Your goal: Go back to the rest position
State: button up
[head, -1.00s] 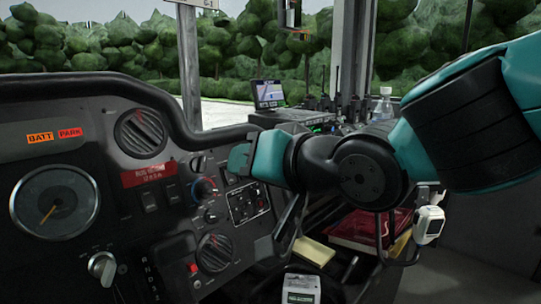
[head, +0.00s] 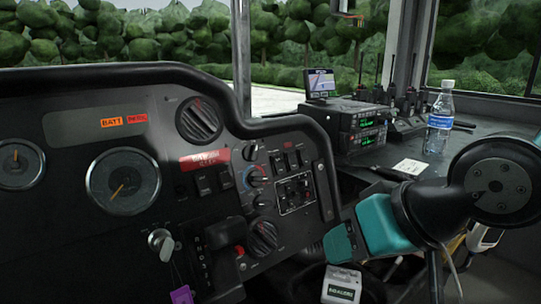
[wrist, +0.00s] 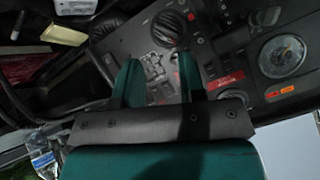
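My gripper (wrist: 158,75) has teal fingers set apart in the wrist view, with the dashboard's switch panel visible between them and nothing held. In the head view my gripper (head: 360,236) is at the lower right, just right of the dashboard's edge. The dashboard (head: 85,85) has gauges, knobs and switches; its switch panel (head: 295,192) is in clear view. The dashboard also shows upside down in the wrist view (wrist: 215,45), beyond the fingertips.
A water bottle (head: 439,120) stands on the side console behind my arm. Radios (head: 362,122) and a small navigation screen (head: 320,82) are left of it. A white device (head: 342,285) sits below my gripper.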

jog(key=s+d+f+n+g+h+p, duration=0.1)
jog(key=s+d+n+g, duration=0.1)
jog(key=s+g, duration=0.15)
jog(key=s+d+n+g+p, duration=0.1)
jog(key=s+d+n+g, duration=0.15)
jog(key=s, duration=0.25)
notch_tip(320, 180, up, 28)
jog(key=a+p, duration=0.1)
jog(key=p, duration=2.7)
jog(key=shift+f+m, duration=0.15)
jog(key=shift+m, duration=0.2)
